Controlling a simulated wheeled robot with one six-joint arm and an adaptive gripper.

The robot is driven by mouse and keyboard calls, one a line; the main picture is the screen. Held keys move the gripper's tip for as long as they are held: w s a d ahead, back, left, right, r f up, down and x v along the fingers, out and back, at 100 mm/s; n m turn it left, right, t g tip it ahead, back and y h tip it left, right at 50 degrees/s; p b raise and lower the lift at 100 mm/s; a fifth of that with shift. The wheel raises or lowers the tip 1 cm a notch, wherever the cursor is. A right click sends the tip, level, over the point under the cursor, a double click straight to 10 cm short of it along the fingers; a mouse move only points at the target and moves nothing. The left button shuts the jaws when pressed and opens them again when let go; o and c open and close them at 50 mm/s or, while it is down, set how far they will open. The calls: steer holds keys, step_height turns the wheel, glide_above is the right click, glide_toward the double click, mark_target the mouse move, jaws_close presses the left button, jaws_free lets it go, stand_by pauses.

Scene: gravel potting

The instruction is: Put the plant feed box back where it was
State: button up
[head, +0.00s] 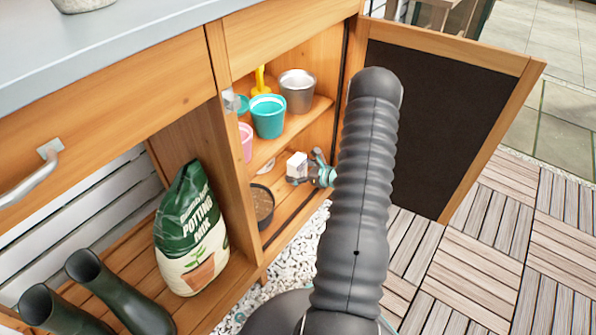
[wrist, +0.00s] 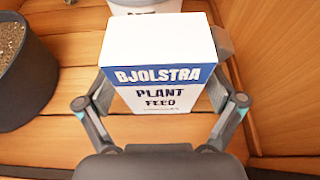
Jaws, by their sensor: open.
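The plant feed box (wrist: 158,62), white with a blue band reading BJOLSTRA, stands upright on the wooden lower shelf inside the open cupboard. It also shows in the head view as a small white box (head: 297,164) just left of my gripper (head: 318,172). In the wrist view my gripper (wrist: 160,102) is open, with one finger on each side of the box's near face. The fingertips look close to the box's sides; I cannot tell whether they touch. The back of the box is hidden.
A dark pot of gravel (wrist: 12,65) stands left of the box, and a white container (wrist: 145,5) is behind it. The cupboard wall (wrist: 280,60) is close on the right. Cups and a metal pot (head: 297,90) stand on the shelf above. The open door (head: 440,110) is at right.

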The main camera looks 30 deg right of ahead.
steer(key=p+v, duration=0.1)
steer(key=v, duration=1.1)
